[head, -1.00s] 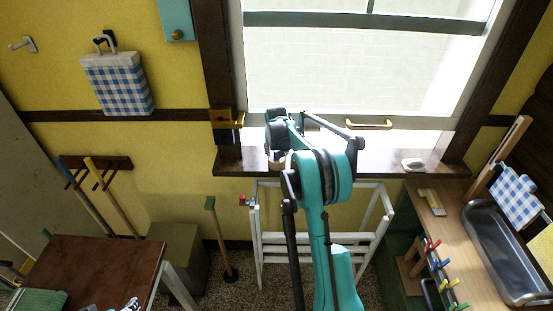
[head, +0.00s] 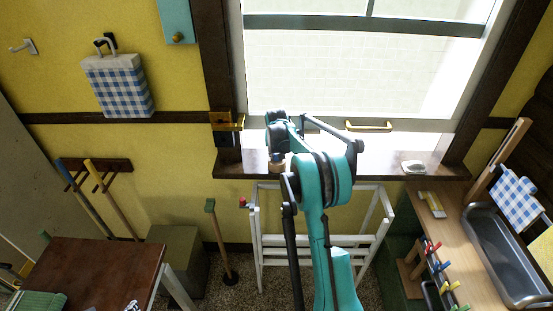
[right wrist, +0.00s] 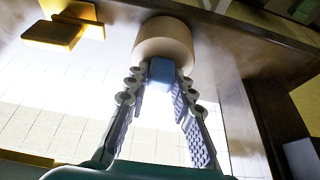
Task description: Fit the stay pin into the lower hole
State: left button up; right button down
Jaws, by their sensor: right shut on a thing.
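My right gripper (right wrist: 160,82) is shut on what seems to be the stay pin (right wrist: 165,42), a thick tan cylinder, with a small blue block (right wrist: 162,72) between the fingertips. In the head view, the right gripper (head: 277,152) is small and partly hidden by my arm, just in front of the window sill at its left end. The tan pin (head: 277,162) shows there only as a small patch. A brass bracket (head: 228,122) is on the left window post, up and left of the gripper. The lower hole cannot be made out. My left gripper is not in view.
The window sash with its brass handle (head: 368,126) is behind the arm, above the dark sill (head: 390,171). A white rack (head: 256,240) stands below. A counter with a metal basin (head: 500,255) is at right and a brown table (head: 95,270) at left.

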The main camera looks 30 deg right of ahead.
jog(key=shift+r, duration=0.1)
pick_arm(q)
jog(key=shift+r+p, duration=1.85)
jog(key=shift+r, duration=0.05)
pick_arm(e)
jog(key=shift+r, duration=3.15)
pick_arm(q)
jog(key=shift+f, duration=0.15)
pick_arm(e)
jog(key=shift+f, duration=0.1)
